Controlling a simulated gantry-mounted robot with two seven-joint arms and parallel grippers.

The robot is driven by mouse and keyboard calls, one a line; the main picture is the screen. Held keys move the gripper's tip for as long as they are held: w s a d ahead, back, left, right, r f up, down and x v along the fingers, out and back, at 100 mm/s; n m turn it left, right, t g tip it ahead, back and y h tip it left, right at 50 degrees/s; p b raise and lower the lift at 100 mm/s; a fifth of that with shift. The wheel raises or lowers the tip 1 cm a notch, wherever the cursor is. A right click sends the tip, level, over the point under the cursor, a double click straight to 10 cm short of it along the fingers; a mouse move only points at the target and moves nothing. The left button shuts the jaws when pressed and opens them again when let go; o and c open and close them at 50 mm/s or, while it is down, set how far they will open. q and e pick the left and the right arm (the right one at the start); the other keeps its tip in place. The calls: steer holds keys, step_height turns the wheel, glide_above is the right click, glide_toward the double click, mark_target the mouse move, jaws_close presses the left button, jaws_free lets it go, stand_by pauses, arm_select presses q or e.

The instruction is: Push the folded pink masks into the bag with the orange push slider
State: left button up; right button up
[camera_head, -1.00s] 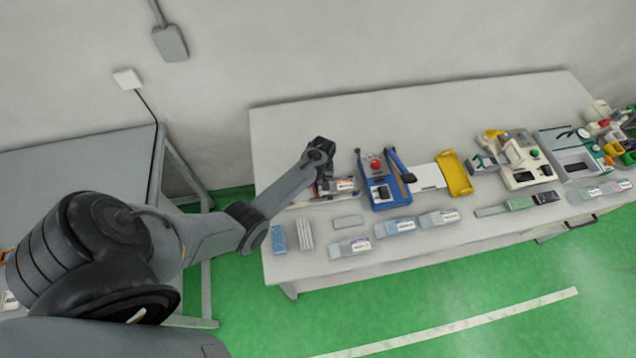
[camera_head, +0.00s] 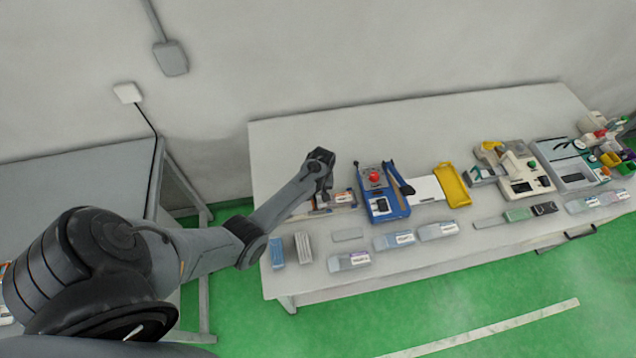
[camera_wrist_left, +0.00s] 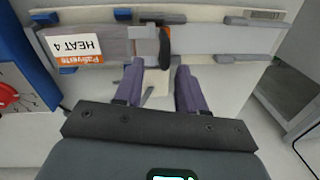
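My left gripper (camera_wrist_left: 158,72) points down over a long, narrow fixture at the left part of the table; it also shows in the head view (camera_head: 322,192). Its two fingers are apart. The orange slider (camera_wrist_left: 166,42), with a dark part beside it, stands across the fixture just beyond the fingertips, roughly in line with the gap. I cannot see it gripped. A bag with an orange and white label (camera_wrist_left: 82,48) lies left of the slider. A flat grey strip (camera_wrist_left: 212,42) lies to the right. I cannot make out pink masks. My right gripper is not in view.
A blue press (camera_head: 382,192) with a red knob stands right of the fixture, beside a yellow tray (camera_head: 452,185). Blue packs (camera_head: 277,252), grey packs (camera_head: 303,248) and several labelled pouches (camera_head: 348,261) lie along the front. The table's back strip (camera_head: 400,125) is clear.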

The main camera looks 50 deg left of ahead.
mark_target(319, 200)
arm_select(q)
step_height(319, 200, up, 10)
steer(key=shift+w+d+f, duration=0.2)
steer(key=shift+w+d, duration=0.1)
steer(key=shift+w, duration=0.1)
stand_by(0.3)
steer(key=s+d+f+m+g+y+p, duration=0.1)
steer(key=s+d+f+m+p, duration=0.15)
steer(key=s, duration=0.75)
steer(key=s+d+f+m+g+p, duration=0.1)
steer(key=s+d+f, duration=0.25)
steer(key=s, duration=0.55)
steer(key=s+d+r+m+t+p, duration=0.15)
steer(key=s+d+r+m, duration=0.35)
steer(key=d+r, duration=0.5)
steer(key=w+d+r+m+t+h, duration=0.1)
steer(key=w+d+r+m+t, duration=0.1)
steer(key=r, duration=0.4)
steer(key=w+d+r+m+t, duration=0.1)
steer(key=d+r+m+t, duration=0.1)
steer(key=d+r, duration=0.3)
steer(key=shift+w+d+r+m+t+h, duration=0.15)
steer(key=shift+w+r+m+t+h, duration=0.2)
steer(key=shift+r+t+h, duration=0.15)
